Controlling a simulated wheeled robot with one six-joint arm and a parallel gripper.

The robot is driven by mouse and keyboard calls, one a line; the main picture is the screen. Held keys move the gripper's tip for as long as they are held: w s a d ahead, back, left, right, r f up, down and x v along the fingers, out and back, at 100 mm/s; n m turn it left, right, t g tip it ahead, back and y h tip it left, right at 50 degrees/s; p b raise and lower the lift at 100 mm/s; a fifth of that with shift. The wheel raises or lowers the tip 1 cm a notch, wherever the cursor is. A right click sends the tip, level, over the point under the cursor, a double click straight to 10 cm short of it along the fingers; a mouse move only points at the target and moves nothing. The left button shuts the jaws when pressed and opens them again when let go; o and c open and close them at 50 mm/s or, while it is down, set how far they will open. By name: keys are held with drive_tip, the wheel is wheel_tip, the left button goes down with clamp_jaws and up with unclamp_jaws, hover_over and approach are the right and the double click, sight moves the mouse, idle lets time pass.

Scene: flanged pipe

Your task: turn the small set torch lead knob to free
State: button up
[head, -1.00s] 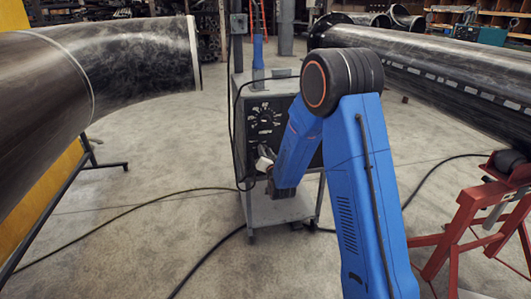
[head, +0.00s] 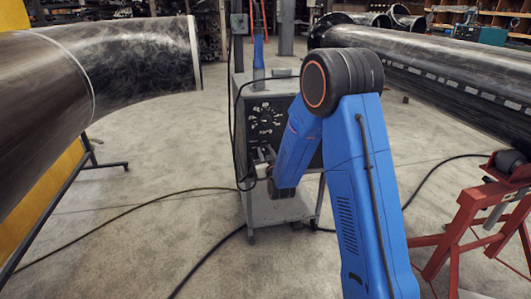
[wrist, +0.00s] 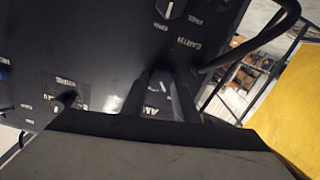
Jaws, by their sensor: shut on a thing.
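The small set (head: 285,212) is a grey welding machine with a black front panel and a large dial (head: 265,118). In the wrist view its black panel (wrist: 95,45) appears tilted, with small knobs and white lettering. My gripper (wrist: 160,98) is close against the panel, its dark fingers shut on a knob (wrist: 167,88) with a pale pointer mark. The fingers hide much of this knob and its label, so I cannot read its setting. In the head view my gripper (head: 263,172) is at the lower front of the panel, partly hidden by my arm.
Another knob (wrist: 170,8) is near the upper edge, and one (wrist: 65,100) is at left. A black cable (wrist: 262,38) leaves the panel at right. Large pipes stand left (head: 120,60) and right (head: 430,75), with a red stand (head: 470,215). Cables cross the floor.

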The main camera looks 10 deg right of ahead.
drive_tip(key=n, duration=0.5)
drive_tip(key=shift+a+n, duration=0.1)
drive_tip(key=shift+n, duration=0.2)
drive_tip(key=shift+f+n, duration=0.15)
drive_tip(key=shift+n, duration=2.05)
drive_tip(key=o, duration=1.1)
drive_tip(key=shift+a, duration=0.1)
drive_tip(key=shift+c, duration=0.2)
drive_tip(key=shift+s, duration=0.1)
